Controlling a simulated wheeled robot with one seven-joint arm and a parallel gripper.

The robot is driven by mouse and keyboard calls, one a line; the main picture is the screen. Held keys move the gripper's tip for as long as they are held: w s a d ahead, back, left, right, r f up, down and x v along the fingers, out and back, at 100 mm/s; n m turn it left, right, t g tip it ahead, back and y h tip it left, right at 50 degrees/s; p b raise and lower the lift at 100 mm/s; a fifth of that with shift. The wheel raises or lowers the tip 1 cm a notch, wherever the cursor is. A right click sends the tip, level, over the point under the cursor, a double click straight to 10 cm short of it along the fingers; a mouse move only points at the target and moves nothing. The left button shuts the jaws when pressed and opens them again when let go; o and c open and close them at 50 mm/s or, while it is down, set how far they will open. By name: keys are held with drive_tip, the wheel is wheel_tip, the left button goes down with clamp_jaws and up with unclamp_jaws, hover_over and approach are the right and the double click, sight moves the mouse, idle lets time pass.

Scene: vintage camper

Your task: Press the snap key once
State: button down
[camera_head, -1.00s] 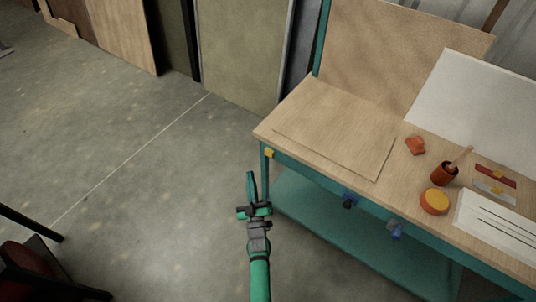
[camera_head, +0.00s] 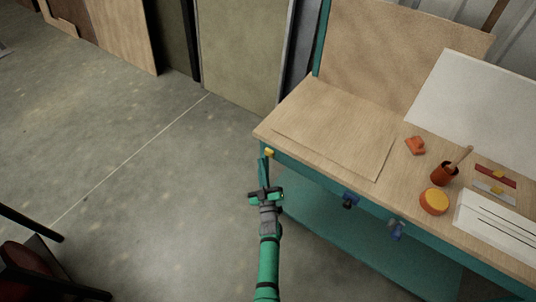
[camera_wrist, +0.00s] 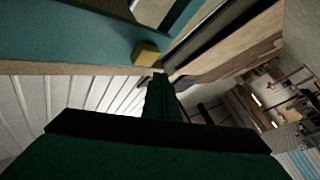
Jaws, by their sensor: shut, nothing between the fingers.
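A small yellow block (camera_head: 269,152), which looks to be the snap key, sits on the teal front edge of the workbench near its left corner. It also shows in the wrist view (camera_wrist: 146,53), on a teal rail. My gripper (camera_head: 264,161) is shut and empty. Its tip is just below the yellow block in the head view. In the wrist view the fingertips (camera_wrist: 160,78) lie close beside the block, a little below and to its right. I cannot tell whether they touch it.
Blue clamp-like parts (camera_head: 350,200) hang on the front rail. A teal lower shelf (camera_head: 340,235) lies beneath. Open floor is on the left.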

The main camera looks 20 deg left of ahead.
sight(266, 152)
drive_tip(key=shift+w+d, duration=0.25)
drive_tip(key=shift+w, duration=0.4)
drive_tip(key=shift+w+d, duration=0.1)
drive_tip(key=shift+w, duration=0.1)
idle(1.6)
drive_tip(key=shift+w, duration=0.2)
drive_tip(key=shift+s+d, duration=0.1)
drive_tip(key=shift+w+d, duration=0.2)
drive_tip(key=shift+w, duration=0.45)
idle(0.6)
drive_tip(key=shift+s+a, duration=0.15)
drive_tip(key=shift+s, duration=0.4)
drive_tip(key=shift+s+a, duration=0.15)
drive_tip(key=shift+s, duration=0.35)
drive_tip(key=shift+s, duration=0.15)
